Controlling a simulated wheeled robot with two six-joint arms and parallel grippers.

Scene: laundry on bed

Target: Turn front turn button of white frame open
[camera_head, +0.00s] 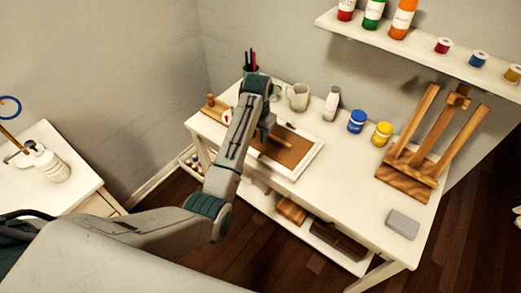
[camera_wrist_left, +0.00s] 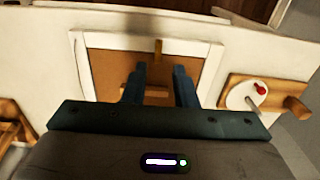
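The white frame (camera_head: 308,163) lies on the white table with its brown backing (camera_head: 292,155) facing up. It also shows in the left wrist view (camera_wrist_left: 82,60). A small wooden turn button (camera_wrist_left: 157,50) crosses from the frame's top edge in the wrist view onto the backing. My left gripper (camera_wrist_left: 160,68) is over the frame, fingers apart on either side of the line of that button, with nothing seen between the tips. Another wooden piece (camera_wrist_left: 157,92) shows between the fingers, partly hidden. In the head view my left gripper (camera_head: 262,137) hides part of the frame. My right gripper is not in view.
Behind the frame stand a mug (camera_head: 298,96), a white bottle (camera_head: 332,103), a blue jar (camera_head: 357,121) and a yellow jar (camera_head: 382,134). A wooden easel (camera_head: 405,178) stands right. A grey block (camera_head: 402,224) lies near the front right.

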